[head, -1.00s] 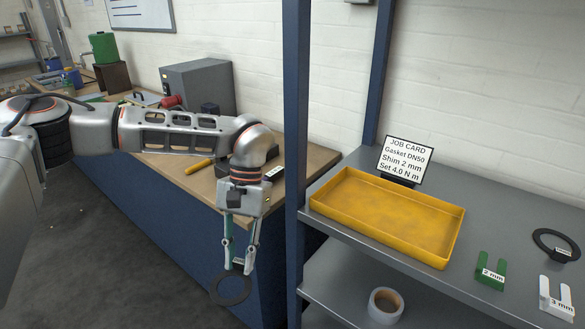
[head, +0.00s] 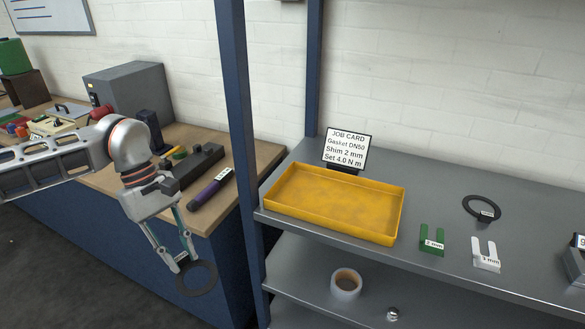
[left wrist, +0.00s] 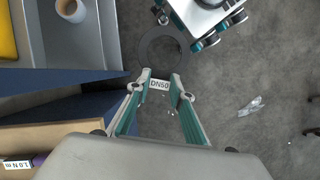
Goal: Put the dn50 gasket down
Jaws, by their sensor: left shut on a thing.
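The dn50 gasket (head: 197,279) is a flat dark ring with a white tag. My left gripper (head: 180,262) is shut on its tag end and holds it in the air in front of the wooden bench, left of the shelf post. In the left wrist view the gasket (left wrist: 146,52) shows beyond the fingertips (left wrist: 160,84), and its tag reads DN50. A yellow tray (head: 280,206) on the grey shelf is empty. The job card (head: 346,150) behind it reads Gasket DN50, Shim 2 mm, Set 4.0 N m. My right gripper is not in view.
Another dark ring (head: 470,201), a green 2 mm shim (head: 432,241) and a white 3 mm shim (head: 486,257) lie right of the tray. A blue post (head: 238,140) stands between bench and shelf. A purple-handled tool (head: 206,194) lies on the bench.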

